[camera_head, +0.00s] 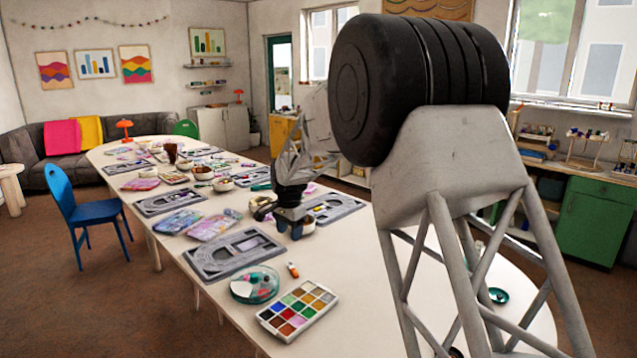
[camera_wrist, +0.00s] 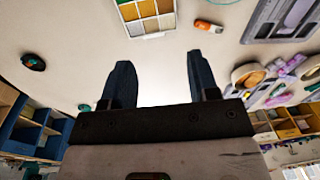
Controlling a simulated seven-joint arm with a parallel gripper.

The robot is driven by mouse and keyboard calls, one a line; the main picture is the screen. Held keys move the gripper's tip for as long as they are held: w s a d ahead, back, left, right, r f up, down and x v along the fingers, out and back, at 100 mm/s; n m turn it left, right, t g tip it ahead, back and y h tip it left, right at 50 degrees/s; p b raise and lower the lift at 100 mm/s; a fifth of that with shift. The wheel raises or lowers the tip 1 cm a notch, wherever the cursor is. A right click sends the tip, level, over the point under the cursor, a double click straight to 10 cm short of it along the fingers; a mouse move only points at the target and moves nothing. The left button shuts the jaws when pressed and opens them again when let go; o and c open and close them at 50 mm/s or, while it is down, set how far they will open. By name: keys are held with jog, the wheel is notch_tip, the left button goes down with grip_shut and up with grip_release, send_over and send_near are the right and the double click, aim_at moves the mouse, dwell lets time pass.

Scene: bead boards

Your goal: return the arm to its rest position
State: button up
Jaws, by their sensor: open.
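My gripper (camera_head: 289,228) is over the long white table (camera_head: 350,290), above its middle part, with its dark fingers pointing down. In the wrist view its two dark blue fingers (camera_wrist: 158,78) stand apart with nothing between them. The gap shows only bare white table. In the head view the gripper appears near a small bowl (camera_head: 305,224) and a grey bead board (camera_head: 335,208); I cannot tell how high it is above them. My arm covers part of the table's right side.
A grey bead board (camera_head: 232,256), a clear round dish (camera_head: 255,285), an orange tube (camera_head: 293,269) and a colour-sorted bead tray (camera_head: 298,311) lie on the near table. A blue chair (camera_head: 92,214) stands at the left.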

jog(key=s+d+r+n, duration=0.1)
jog(key=s+d+r, duration=0.4)
jog(key=s, duration=0.4)
jog(key=s+d+r+n+t, duration=0.15)
jog(key=s+d+r, duration=0.25)
jog(key=s+d, duration=0.4)
jog(key=s+d+r+n+g, duration=0.15)
jog(key=s+d+r, duration=0.3)
jog(key=s, duration=0.55)
jog(key=s+d+f+n, duration=0.1)
jog(key=s+d, duration=0.2)
jog(key=s, duration=0.6)
jog(key=s+d+f+n+t, duration=0.1)
jog(key=s+d+f, duration=0.1)
jog(key=s, duration=0.8)
jog(key=s+d+f+n, duration=0.2)
jog(key=s+d, duration=0.3)
jog(key=s, duration=0.5)
jog(key=shift+t, duration=0.4)
jog(key=shift+s+f, duration=0.1)
